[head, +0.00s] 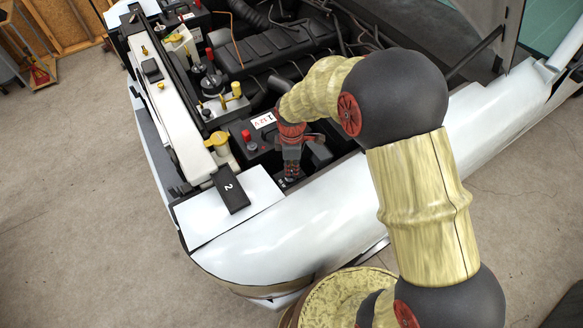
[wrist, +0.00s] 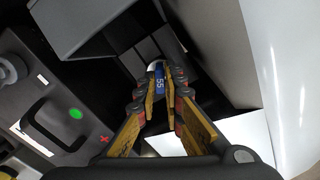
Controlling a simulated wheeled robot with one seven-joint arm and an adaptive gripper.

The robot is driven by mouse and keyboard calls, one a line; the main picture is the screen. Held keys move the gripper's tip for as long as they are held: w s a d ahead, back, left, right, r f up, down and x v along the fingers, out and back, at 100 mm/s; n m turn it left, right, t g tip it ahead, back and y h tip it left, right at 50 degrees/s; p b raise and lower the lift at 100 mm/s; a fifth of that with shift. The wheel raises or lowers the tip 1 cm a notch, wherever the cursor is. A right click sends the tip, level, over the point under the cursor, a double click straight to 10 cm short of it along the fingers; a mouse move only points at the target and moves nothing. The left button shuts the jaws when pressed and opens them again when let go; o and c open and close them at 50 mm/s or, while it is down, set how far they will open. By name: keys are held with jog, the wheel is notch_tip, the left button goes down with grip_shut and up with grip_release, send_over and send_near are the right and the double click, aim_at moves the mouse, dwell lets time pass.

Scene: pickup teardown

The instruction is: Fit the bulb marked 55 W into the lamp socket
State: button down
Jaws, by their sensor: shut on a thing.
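The bulb marked 55 (wrist: 159,80) is between the fingertips of my gripper (wrist: 159,92) in the wrist view. It has a blue band with white digits and a pale tip pointing away from the wrist. My gripper is shut on it. In the head view my gripper (head: 291,172) reaches down into the engine bay, beside the battery and near the white fender; the bulb is too small to tell there. I cannot make out the lamp socket for certain; dark box-like panels lie beyond the bulb in the wrist view.
A battery (head: 249,147) with a red terminal stands left of my gripper; its top with a green dot and red plus shows in the wrist view (wrist: 58,106). A black block marked 2 (head: 230,188) lies on the white front panel (head: 213,214). The white fender (head: 310,222) borders the bay.

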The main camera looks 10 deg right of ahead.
jog(key=c, duration=1.8)
grip_release()
jog(key=shift+c, duration=0.2)
jog(key=shift+r, duration=0.1)
notch_tip(320, 180, up, 12)
jog(key=shift+f, duration=0.1)
